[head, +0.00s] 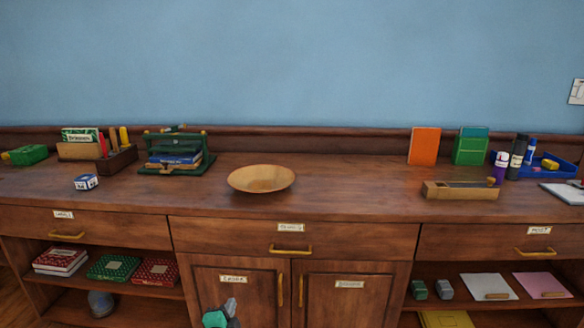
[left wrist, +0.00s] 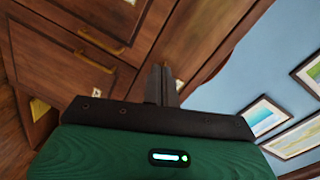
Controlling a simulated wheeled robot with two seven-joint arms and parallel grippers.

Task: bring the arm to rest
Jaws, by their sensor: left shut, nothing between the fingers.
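My left gripper (head: 229,307) shows at the bottom of the head view, low in front of the cabinet doors (head: 349,300). In the left wrist view its dark fingers (left wrist: 161,86) are together with nothing between them. Behind them are the wooden cabinet front (left wrist: 60,45) and the blue wall (left wrist: 245,75), seen tilted. The gripper appears apart from the furniture. My right gripper is in neither view.
A wooden bowl (head: 261,179) stands mid-counter. A small blue and white box (head: 86,182) and a wooden organizer (head: 110,162) are left. Brass handles (head: 291,250) stick out from the front.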

